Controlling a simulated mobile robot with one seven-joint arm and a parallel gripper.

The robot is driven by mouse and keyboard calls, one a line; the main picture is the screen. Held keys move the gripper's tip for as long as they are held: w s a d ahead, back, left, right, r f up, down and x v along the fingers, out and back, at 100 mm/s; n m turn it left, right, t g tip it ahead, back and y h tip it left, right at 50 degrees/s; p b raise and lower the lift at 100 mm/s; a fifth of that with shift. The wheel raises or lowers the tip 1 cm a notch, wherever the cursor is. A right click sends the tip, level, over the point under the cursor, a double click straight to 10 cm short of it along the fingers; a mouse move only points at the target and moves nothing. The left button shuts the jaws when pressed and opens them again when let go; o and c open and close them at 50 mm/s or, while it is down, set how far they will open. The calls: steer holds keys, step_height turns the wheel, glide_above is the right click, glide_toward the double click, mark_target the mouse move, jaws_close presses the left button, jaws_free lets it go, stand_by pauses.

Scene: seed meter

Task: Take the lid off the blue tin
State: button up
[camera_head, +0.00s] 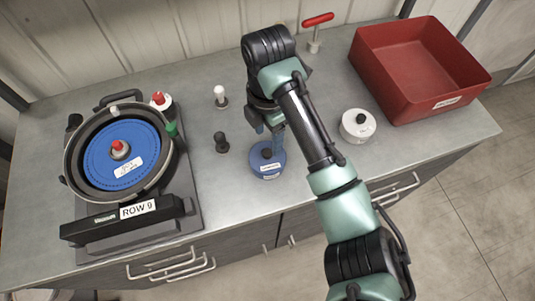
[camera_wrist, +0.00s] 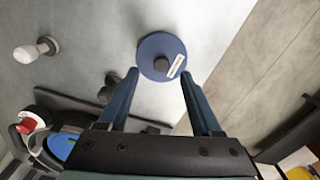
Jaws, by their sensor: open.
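The blue tin (camera_head: 258,165) stands near the front middle of the bench, with a white label on it. In the wrist view, the tin's round blue lid (camera_wrist: 152,45) is seen from above, with a dark knob (camera_wrist: 161,64) near its middle. My gripper (camera_head: 266,143) is open, pointing down at the tin and partly covering it in the head view. In the wrist view, my gripper (camera_wrist: 158,74) has its two fingertips apart, left and right of the knob. Nothing is held; I cannot tell the height left between fingertips and lid.
A white tin (camera_head: 350,130) with a black knob stands to the right, before a red bin (camera_head: 440,75). A white-topped peg (camera_head: 220,93) and a dark peg (camera_head: 221,143) stand left of the tin. The seed meter (camera_head: 95,150) fills the left. A red T-handle (camera_head: 317,20) stands behind.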

mark_target(268, 152)
steer(key=f+p, duration=0.1)
steer(key=f, duration=0.4)
steer(key=shift+s, duration=0.2)
steer(key=shift+c, duration=0.3)
jaws_close()
